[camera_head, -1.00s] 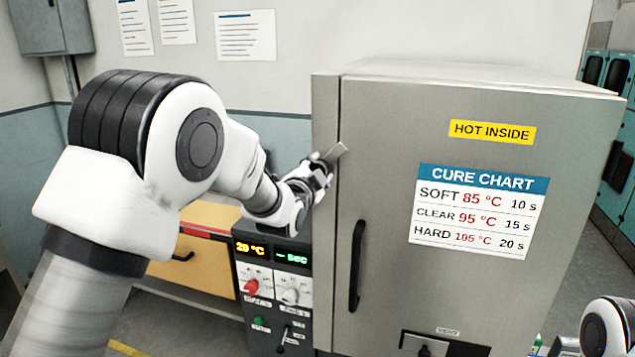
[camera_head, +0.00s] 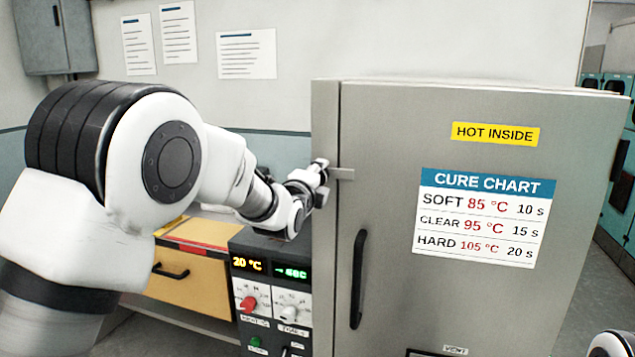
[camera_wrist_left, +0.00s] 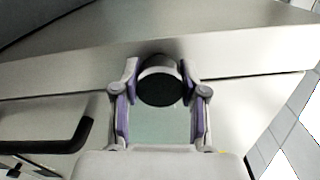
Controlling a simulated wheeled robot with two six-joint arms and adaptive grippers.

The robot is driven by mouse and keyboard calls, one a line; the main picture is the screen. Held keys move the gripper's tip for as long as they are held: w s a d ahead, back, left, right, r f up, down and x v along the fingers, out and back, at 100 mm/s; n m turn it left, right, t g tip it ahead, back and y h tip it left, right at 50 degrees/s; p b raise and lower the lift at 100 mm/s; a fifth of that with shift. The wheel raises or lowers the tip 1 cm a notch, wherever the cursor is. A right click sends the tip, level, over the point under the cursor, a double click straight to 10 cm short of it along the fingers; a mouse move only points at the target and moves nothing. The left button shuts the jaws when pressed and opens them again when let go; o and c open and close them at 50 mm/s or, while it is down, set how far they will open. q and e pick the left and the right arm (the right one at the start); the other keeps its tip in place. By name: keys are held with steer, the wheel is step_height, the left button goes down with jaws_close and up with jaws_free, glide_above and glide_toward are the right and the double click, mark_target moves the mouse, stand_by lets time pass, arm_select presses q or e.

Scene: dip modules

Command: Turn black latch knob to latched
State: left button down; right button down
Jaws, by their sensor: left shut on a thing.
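The black latch knob (camera_wrist_left: 160,89) shows in the left wrist view as a dark round face on a pale collar, between my two fingers. My left gripper (camera_head: 321,172) is at the upper left edge of the grey oven door (camera_head: 385,130) and is shut on the knob. In the head view the gripper hides the knob. The door looks closed. My right gripper is out of view; only part of my right arm shows at the lower right corner.
A black door handle (camera_head: 357,280) stands below the latch. A control panel (camera_head: 270,300) with lit displays and knobs is below my left wrist. A yellow drawer unit (camera_head: 205,285) stands left of it. The door face right of the latch is clear.

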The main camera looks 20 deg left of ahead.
arm_select(q)
steer(key=shift+m, duration=0.3)
steer(key=c, duration=0.6)
jaws_free()
steer(key=s, duration=1.2)
steer(key=shift+a, duration=0.15)
steer(key=shift+f, duration=0.1)
